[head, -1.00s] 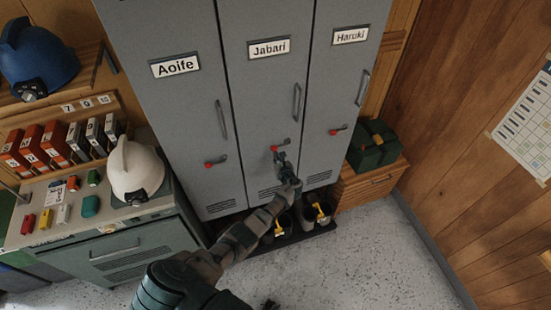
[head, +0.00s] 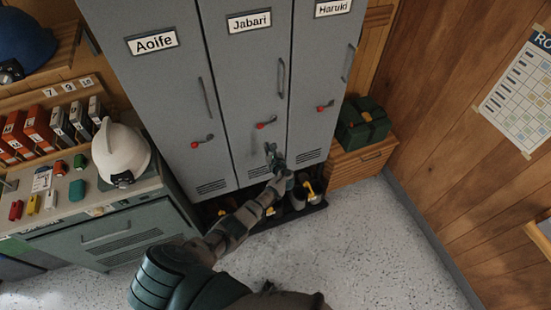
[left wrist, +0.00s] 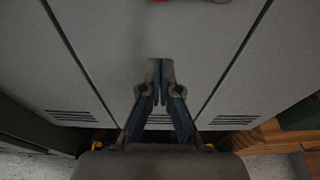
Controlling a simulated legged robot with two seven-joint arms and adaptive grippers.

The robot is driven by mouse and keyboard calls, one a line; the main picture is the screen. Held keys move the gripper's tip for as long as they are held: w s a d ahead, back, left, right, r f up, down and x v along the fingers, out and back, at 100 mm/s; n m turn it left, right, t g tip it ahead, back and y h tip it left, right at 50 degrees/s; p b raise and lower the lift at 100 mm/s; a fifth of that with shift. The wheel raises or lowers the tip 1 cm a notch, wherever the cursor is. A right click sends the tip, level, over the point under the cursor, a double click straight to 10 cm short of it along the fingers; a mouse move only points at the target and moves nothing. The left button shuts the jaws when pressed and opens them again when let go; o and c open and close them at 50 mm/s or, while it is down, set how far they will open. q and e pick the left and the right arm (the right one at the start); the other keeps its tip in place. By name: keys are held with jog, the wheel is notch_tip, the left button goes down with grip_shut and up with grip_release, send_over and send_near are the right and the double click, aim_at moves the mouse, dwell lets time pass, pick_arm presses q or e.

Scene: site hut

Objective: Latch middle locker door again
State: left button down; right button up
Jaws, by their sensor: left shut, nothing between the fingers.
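The middle locker door (head: 247,75), labelled Jabari, looks flush with its neighbours in the head view. Its latch lever (head: 266,122) has a red knob at the left and lies at much the same slant as the levers on the other two doors. My left gripper (head: 269,148) is shut and empty, below this lever and in front of the lower door. In the left wrist view its fingertips (left wrist: 160,66) meet before the grey door, and part of the red knob (left wrist: 208,1) shows at the top edge, apart from them. My right gripper is out of view.
The Aoife locker (head: 165,90) and Haruki locker (head: 318,70) flank the middle one. Boots stand on a dark tray (head: 312,203) below. A wooden cabinet (head: 360,165) with a green bag is at right, a bench (head: 130,205) with a white helmet at left. The front floor is clear.

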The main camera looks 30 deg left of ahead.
pick_arm(q)
jog(key=f+v, duration=0.1)
jog(key=v, duration=0.7)
jog(key=s+d+f+n+g+h, duration=0.1)
jog(key=s+f+n+g+h, duration=0.15)
jog(key=s+f, duration=0.6)
jog(key=s+d+f+n+g+h+b, duration=0.1)
jog(key=s+f+n+h, duration=0.15)
jog(key=s+f, duration=0.65)
jog(key=s+d+f+n+g+h, duration=0.1)
jog(key=s+f+n+g+h, duration=0.2)
jog(key=f, duration=1)
jog(key=s+d+f+n+h, duration=0.1)
jog(key=s+f+n, duration=0.3)
jog(key=s, duration=0.7)
jog(key=s+d+f+n+g+h+b, duration=0.1)
jog(key=s+f+n, duration=0.4)
jog(key=s, duration=0.7)
jog(key=s+d+f+n+g+h+b, duration=0.1)
jog(key=s+f+n, duration=0.4)
jog(key=s, duration=0.7)
jog(key=shift+d+n+h, duration=0.5)
jog(key=shift+d+n, duration=0.2)
jog(key=shift+d, duration=0.45)
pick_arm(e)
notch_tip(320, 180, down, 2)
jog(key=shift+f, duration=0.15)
